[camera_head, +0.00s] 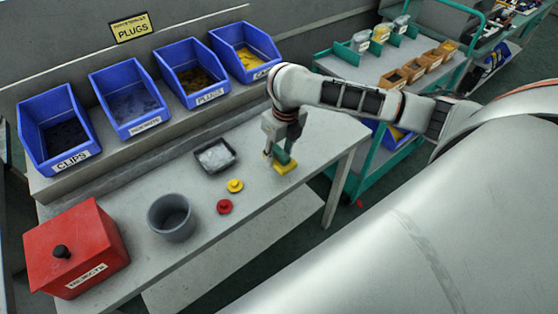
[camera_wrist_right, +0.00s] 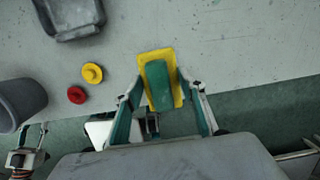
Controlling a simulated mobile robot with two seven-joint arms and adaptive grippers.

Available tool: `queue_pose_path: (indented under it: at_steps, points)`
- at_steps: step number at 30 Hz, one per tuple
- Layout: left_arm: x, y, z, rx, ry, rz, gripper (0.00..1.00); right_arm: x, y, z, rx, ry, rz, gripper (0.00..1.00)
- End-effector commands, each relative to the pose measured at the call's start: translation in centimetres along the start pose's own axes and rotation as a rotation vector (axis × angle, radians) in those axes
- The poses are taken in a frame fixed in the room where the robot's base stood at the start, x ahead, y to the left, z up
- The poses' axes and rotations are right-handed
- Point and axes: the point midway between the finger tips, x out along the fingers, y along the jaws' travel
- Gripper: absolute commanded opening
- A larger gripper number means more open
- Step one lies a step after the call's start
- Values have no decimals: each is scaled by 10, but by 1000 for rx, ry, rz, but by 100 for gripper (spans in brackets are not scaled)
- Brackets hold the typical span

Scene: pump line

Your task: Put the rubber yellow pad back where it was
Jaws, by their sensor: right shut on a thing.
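In the right wrist view the pad (camera_wrist_right: 144,65) shows between the fingertips of that gripper (camera_wrist_right: 160,90). The left arm is out of the head view. A small gripper-like part, perhaps my left gripper (camera_wrist_right: 28,140), shows at the lower left of the wrist view, its jaws unclear.
A grey tray (camera_head: 230,164), yellow plug (camera_head: 235,185), red plug (camera_head: 224,206), grey cup (camera_head: 171,231) and red rejects box (camera_head: 40,245) stand left of the pad. Blue bins (camera_head: 130,120) line the back. A green cart (camera_head: 345,68) stands behind right. The table's front edge is close.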

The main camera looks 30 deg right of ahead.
Motion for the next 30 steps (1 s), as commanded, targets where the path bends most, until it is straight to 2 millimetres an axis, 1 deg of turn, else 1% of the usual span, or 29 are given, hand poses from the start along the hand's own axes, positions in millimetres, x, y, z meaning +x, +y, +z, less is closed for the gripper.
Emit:
queue_pose_path:
  at_steps: [2,7,10,12,23,24,25,30]
  points:
    - [0,1,0,-3,0,0,40,4,0,0,1,-1,0,20]
    - [0,2,-2,-10,1,0,40,27,1,-5,2,4,1,20]
    - [0,4,-2,-14,1,-1,40,37,0,-6,2,1,0,20]
    - [0,4,-3,-17,1,-1,40,40,0,-6,1,0,-1,20]
    - [-1,3,0,-13,-3,-1,40,43,0,-7,0,0,-1,20]
    - [-1,3,1,-12,-4,-1,40,43,0,-6,0,0,-1,50]
    - [-1,2,1,-11,-4,-1,40,43,0,-7,0,0,-1,56]
    - [-1,0,2,-4,-6,-1,40,43,0,-6,0,0,-1,56]
